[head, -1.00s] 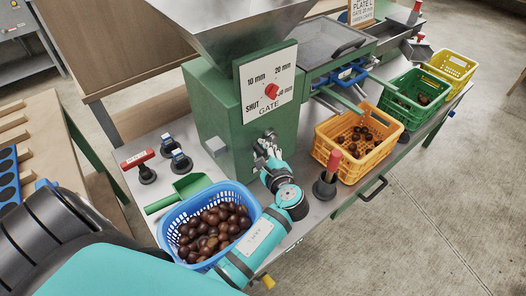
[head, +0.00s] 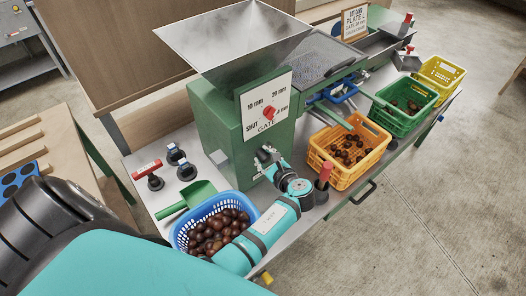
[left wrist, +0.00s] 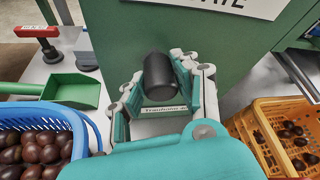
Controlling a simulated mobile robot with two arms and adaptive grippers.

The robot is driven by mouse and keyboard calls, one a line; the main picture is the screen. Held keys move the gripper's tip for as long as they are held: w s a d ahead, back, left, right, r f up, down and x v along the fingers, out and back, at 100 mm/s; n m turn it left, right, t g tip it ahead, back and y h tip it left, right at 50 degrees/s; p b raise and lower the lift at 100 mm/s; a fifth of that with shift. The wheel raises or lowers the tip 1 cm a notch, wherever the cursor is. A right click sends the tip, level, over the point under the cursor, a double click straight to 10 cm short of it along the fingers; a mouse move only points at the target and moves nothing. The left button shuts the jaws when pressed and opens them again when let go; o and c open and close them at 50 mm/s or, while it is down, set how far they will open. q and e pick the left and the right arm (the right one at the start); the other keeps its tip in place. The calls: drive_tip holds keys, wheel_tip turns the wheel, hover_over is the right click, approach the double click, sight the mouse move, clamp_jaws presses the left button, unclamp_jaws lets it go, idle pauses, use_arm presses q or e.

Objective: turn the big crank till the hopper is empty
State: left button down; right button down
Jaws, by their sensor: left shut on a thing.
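The metal hopper (head: 235,45) sits on a green housing (head: 212,115). Bare inner walls show in it, and I see no chestnuts there. My left gripper (head: 266,158) is at the lower front of the housing. In the left wrist view my left gripper (left wrist: 160,95) is shut on a black cylindrical grip (left wrist: 159,74), which looks like the crank's handle. The rest of the crank is hidden behind the fingers. A gate panel (head: 284,90) with a red knob (head: 269,113) is above the gripper. My right gripper is not in view.
A blue basket (head: 182,238) of chestnuts stands left of my forearm, with a green scoop (head: 196,196) behind it. An orange crate (head: 345,180), a green crate (head: 402,125) and a yellow crate (head: 441,72) line the right. A red-handled tool (head: 325,172) stands close to my wrist.

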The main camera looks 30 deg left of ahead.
use_arm(q)
drive_tip(key=shift+w+r+m+g+p, duration=0.3)
drive_tip(key=shift+r+p, duration=0.3)
drive_tip(key=shift+p, duration=0.05)
drive_tip(key=shift+w+d+m+g+p, duration=0.2)
drive_tip(key=shift+m+g+p, duration=0.1)
drive_tip(key=shift+p, duration=0.15)
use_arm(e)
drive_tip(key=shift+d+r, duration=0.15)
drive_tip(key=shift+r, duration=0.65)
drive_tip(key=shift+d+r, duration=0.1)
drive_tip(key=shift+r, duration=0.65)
use_arm(q)
drive_tip(key=c, duration=1)
unclamp_jaws()
drive_tip(key=shift+f, duration=0.1)
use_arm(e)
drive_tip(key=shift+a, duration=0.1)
